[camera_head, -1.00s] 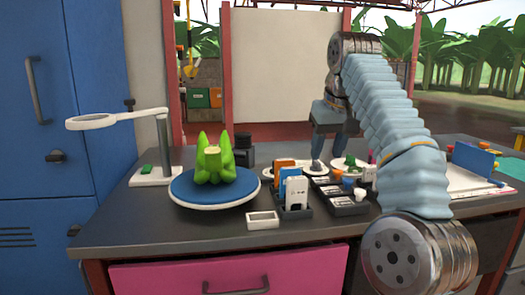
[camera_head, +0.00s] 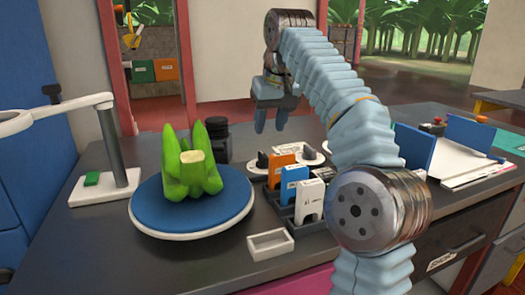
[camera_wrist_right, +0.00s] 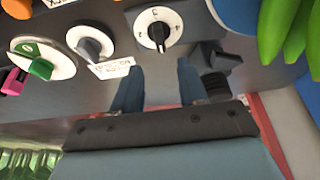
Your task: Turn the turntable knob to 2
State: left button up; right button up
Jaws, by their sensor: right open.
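The blue turntable (camera_head: 230,212) stands on the grey table with a green banana bunch (camera_head: 190,174) on it. Right of it, by the card rack, a black knob (camera_head: 263,158) on a white dial shows, with a grey knob (camera_head: 309,152) beside it. My left gripper is not in view.
A rack (camera_head: 285,208) of orange, blue and white cards stands in front of the knobs. A small white tray (camera_head: 270,244) lies at the front. A black jar (camera_head: 218,140) stands behind the turntable. A lamp (camera_head: 113,145) stands left. Green (camera_wrist_right: 40,67) and pink knobs show in the wrist view.

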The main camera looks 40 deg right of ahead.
aim_at(264, 155)
jog(key=x, duration=0.9)
jog(key=shift+f, duration=0.4)
grip_shut()
